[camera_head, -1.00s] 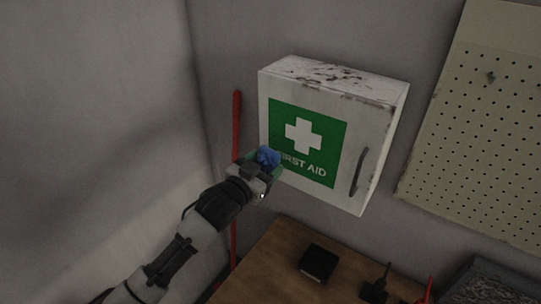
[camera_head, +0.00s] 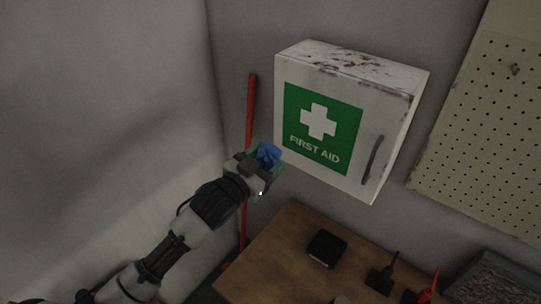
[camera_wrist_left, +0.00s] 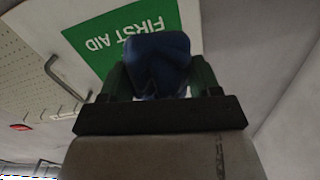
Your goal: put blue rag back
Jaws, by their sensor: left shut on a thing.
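The blue rag (camera_head: 268,152) is a crumpled bundle held in my left gripper (camera_head: 264,160). In the left wrist view the rag (camera_wrist_left: 157,62) sits between the two green fingers of the left gripper (camera_wrist_left: 160,80), which are shut on it. The gripper is up in the air at the lower left of the white first aid cabinet (camera_head: 350,172), and in the head view it appears just left of the green sign. I cannot tell how far it is from the cabinet. My right gripper is not in view.
A red pole (camera_head: 249,115) stands in the corner behind my left arm. Below the cabinet is a wooden table (camera_head: 270,265) with a black box (camera_head: 326,247), a dark tool (camera_head: 383,277) and a red item (camera_head: 428,290). A pegboard (camera_head: 480,150) hangs at the right.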

